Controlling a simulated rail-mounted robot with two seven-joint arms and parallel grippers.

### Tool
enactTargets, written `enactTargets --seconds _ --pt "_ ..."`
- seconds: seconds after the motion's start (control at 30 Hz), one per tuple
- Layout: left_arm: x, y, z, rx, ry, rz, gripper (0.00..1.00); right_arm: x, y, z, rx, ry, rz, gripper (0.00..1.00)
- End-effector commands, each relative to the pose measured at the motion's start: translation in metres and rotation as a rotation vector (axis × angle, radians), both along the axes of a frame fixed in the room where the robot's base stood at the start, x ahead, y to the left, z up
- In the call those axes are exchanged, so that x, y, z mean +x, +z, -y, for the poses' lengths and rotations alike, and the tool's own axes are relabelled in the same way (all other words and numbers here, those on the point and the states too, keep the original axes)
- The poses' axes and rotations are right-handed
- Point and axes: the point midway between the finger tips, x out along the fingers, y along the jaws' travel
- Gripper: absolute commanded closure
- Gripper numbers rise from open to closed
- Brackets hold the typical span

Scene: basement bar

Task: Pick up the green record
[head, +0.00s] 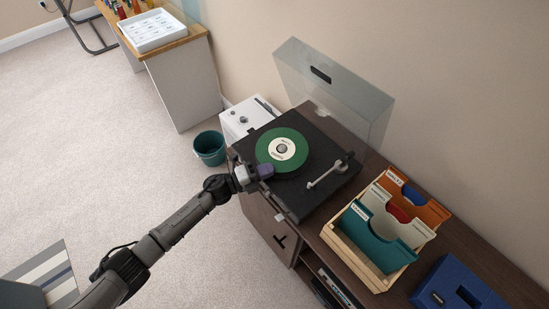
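The green record (294,160) with a cream label lies flat on the black turntable (318,141), whose clear lid (340,87) stands raised behind it. My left gripper (266,171) is at the record's near left edge, with its tips at or just over the rim. The fingers are small and partly hidden, so I cannot tell whether they are apart or closed on the rim. The tonearm (328,175) sits to the right of the record. My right gripper is not in view.
A wooden crate of record sleeves (347,246) stands right of the turntable, with a blue case (455,288) beyond it. A white box (247,117) is behind left. A teal bin (210,148) stands on the carpet. The floor at left is mostly clear.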

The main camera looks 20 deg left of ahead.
Motion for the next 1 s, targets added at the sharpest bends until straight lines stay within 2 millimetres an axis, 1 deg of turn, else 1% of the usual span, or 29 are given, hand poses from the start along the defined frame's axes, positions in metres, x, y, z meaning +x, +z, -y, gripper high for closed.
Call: enactTargets --seconds 0.13,0.23,0.37,0.4,0.47,0.7,0.9,1.0 --pt "0.000 0.007 0.000 0.000 -0.001 0.001 1.00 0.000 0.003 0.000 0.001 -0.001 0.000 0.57" --pt "0.000 0.017 -0.001 0.001 0.000 0.002 1.00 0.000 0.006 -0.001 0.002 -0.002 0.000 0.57" --pt "0.000 0.038 0.000 0.002 -0.001 0.004 1.00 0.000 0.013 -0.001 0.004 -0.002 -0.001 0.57" --pt "0.000 0.046 -0.001 0.003 -0.001 0.004 1.00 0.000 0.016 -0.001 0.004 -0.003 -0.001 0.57" --pt "-0.002 0.051 0.013 -0.001 -0.004 0.001 1.00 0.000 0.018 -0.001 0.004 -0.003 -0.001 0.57" --pt "-0.009 0.079 0.059 -0.001 -0.004 0.003 1.00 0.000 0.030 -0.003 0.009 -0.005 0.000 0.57" --pt "-0.014 0.097 0.090 -0.001 -0.002 0.001 1.00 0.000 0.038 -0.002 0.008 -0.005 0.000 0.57" --pt "-0.015 0.103 0.101 -0.001 -0.002 0.001 1.00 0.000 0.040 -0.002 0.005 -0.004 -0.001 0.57"
